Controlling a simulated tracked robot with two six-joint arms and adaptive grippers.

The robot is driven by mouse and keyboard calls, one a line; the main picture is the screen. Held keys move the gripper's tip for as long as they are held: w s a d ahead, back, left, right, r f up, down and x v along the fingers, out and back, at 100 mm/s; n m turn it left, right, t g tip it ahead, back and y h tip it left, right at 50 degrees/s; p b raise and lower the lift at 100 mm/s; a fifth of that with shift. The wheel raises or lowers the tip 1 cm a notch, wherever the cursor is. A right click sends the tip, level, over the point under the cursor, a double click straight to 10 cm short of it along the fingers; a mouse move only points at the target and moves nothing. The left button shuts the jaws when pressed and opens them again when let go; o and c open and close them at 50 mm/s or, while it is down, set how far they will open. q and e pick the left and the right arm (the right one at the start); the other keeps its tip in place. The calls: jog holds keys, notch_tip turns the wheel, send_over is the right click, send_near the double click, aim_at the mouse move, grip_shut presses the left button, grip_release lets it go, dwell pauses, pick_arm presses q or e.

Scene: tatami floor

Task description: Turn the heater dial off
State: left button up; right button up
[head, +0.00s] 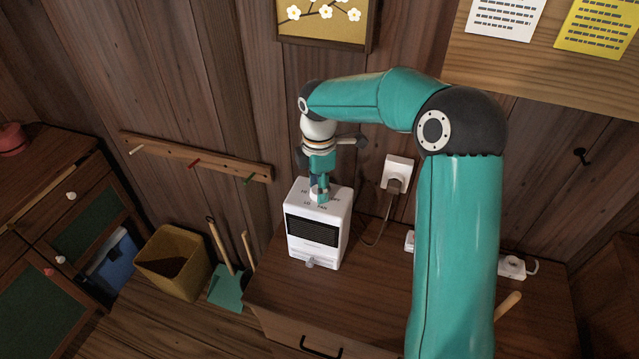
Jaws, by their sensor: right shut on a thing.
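A white heater (329,254) with a dark front grille stands upright on a wooden cabinet. Its dial (313,194) is on the top face, with printed labels around it, among them LO and FAN. My right gripper (322,196) points down at the top of the heater and is shut on the dial. The fingers hide most of the dial and some labels, so I cannot tell which setting it points to. My left gripper is not in view.
The heater's cord runs to a wall outlet (398,172) on the right. The wooden cabinet top (375,285) has clear room around the heater. A yellow bin (174,262) and a teal dustpan (228,289) stand left of it. A peg rail (196,157) is on the wall.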

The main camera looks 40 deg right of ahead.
jog(key=shift+w+n, duration=0.1)
jog(key=shift+n, duration=0.5)
jog(key=o, duration=1.1)
jog(key=shift+o, duration=0.2)
notch_tip(320, 180, up, 12)
jog(key=shift+f, duration=0.1)
